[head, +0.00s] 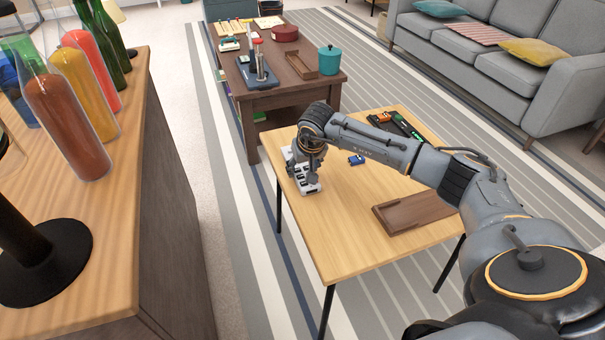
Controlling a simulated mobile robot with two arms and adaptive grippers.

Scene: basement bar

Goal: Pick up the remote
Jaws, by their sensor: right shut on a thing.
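The remote (310,187) looks like a long white device with dark keys. It is at the left edge of the small light wooden table (345,238). My right gripper (304,162) reaches down over it from above and is shut on it. The fingertips and the middle of the remote are partly hidden by the wrist. I cannot tell whether the remote touches the tabletop. My left gripper is not in view.
A small blue item (356,159) lies right of the remote. A brown wooden tray (413,212) sits at the table's right side. A dark coffee table (280,95) stands behind. A bar counter with bottles (68,125) is at left.

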